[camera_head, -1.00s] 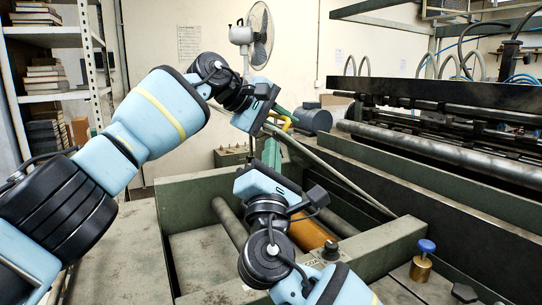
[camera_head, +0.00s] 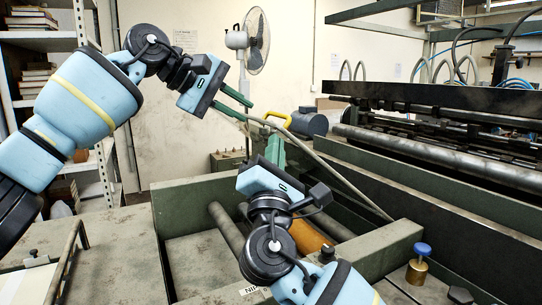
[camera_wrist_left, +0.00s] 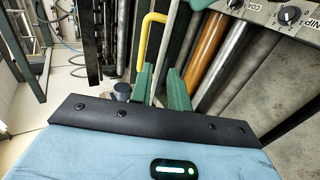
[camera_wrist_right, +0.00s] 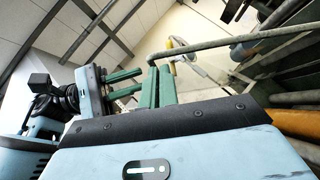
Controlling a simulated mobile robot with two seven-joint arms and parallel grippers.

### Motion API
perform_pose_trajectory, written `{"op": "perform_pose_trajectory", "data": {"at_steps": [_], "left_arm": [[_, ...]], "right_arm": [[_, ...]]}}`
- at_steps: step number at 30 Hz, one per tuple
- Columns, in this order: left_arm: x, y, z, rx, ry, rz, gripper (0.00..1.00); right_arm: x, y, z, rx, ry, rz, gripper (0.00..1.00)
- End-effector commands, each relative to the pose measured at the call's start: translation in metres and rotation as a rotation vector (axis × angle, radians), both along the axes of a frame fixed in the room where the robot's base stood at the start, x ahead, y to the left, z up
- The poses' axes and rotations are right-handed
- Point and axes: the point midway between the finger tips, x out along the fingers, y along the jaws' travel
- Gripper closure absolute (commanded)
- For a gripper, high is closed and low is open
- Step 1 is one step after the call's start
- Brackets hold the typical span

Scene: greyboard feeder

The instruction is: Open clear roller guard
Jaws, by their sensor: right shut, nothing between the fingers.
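The yellow handle (camera_head: 278,119) of the guard stands above the rollers in the head view, and shows in the left wrist view (camera_wrist_left: 146,38). The clear panel is hard to make out; in the right wrist view a faint see-through area lies by the handle (camera_wrist_right: 171,43). My left gripper (camera_head: 248,111) is open and empty, left of the handle and apart from it. An orange roller (camera_head: 308,237) is partly hidden behind my right wrist.
A long grey bar (camera_head: 340,178) slopes down to the right beside the handle. The green machine frame (camera_head: 395,246) surrounds the rollers. A brass knob with a blue top (camera_head: 418,263) stands at the front right. A fan (camera_head: 254,42) is against the back wall.

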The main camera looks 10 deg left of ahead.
Motion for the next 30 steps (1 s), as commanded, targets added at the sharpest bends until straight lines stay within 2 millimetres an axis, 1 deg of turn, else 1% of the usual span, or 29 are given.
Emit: {"op": "perform_pose_trajectory", "data": {"at_steps": [4, 11, 14, 16, 20, 23, 29, 30], "left_arm": [[-0.007, 0.004, 0.008, -0.002, -0.004, -0.006, 0.82], [-0.009, 0.006, 0.010, -0.008, -0.004, -0.008, 0.82], [-0.007, 0.011, 0.008, -0.048, 0.020, 0.009, 0.82], [-0.006, 0.018, 0.005, -0.115, 0.063, 0.035, 0.82], [-0.002, 0.044, -0.003, -0.328, 0.202, 0.118, 0.82], [0.000, 0.070, -0.010, -0.541, 0.354, 0.196, 0.82], [0.001, 0.132, -0.022, -0.974, 0.684, 0.342, 0.82], [0.001, 0.145, -0.025, -1.060, 0.755, 0.368, 0.82]], "right_arm": [[-0.001, 0.004, -0.002, -0.004, 0.002, 0.009, 1.00], [-0.001, 0.005, -0.004, -0.005, 0.006, 0.013, 1.00], [-0.001, 0.005, -0.005, -0.005, 0.008, 0.013, 1.00], [-0.001, 0.005, -0.005, -0.006, 0.008, 0.013, 1.00], [0.000, 0.005, -0.006, -0.005, 0.009, 0.013, 1.00], [0.000, 0.005, -0.006, -0.005, 0.010, 0.013, 1.00], [0.000, 0.006, -0.006, -0.006, 0.011, 0.013, 1.00], [0.000, 0.006, -0.006, -0.006, 0.011, 0.013, 1.00]]}}
